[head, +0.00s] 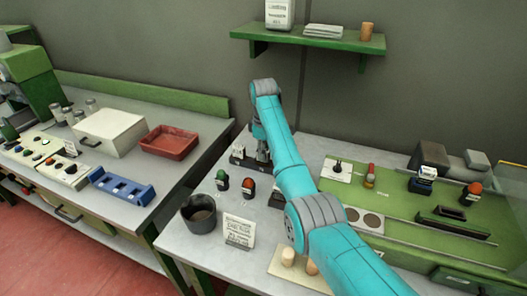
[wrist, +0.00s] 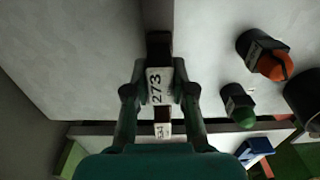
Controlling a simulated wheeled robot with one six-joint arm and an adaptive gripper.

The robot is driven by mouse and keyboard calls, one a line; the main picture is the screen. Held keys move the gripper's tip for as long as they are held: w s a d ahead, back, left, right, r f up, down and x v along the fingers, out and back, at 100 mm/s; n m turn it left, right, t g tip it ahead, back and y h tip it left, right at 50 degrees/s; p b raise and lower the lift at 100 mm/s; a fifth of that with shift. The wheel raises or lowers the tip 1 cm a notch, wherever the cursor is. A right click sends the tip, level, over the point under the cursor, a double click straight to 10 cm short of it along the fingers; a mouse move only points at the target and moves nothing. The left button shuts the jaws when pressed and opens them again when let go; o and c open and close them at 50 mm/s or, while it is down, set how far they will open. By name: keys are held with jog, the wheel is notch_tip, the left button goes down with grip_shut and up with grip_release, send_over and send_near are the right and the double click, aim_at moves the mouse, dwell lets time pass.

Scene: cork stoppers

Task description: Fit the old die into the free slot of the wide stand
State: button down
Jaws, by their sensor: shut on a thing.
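My gripper (wrist: 160,88) is shut on a dark block with a white label (wrist: 155,87) that reads 273. The label sits between the fingers. I cannot tell for sure that this block is the old die. In the head view my gripper (head: 262,152) is low over the far left part of the near table, and the arm partly hides what it holds. A second white label (wrist: 163,130) shows just below the block in the wrist view. A blue stand with several slots (head: 122,187) is on the left table; I cannot tell if it is the wide stand.
Dark pieces with a green top (head: 221,180) and an orange top (head: 248,186) stand left of my arm. A dark cup (head: 199,213) and a white sign (head: 238,231) are in front. A red tray (head: 169,140) and white box (head: 110,135) are on the left table.

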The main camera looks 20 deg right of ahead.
jog(key=shift+f, duration=0.5)
jog(key=c, duration=0.9)
grip_release()
notch_tip(320, 180, up, 8)
jog(key=shift+f, duration=0.25)
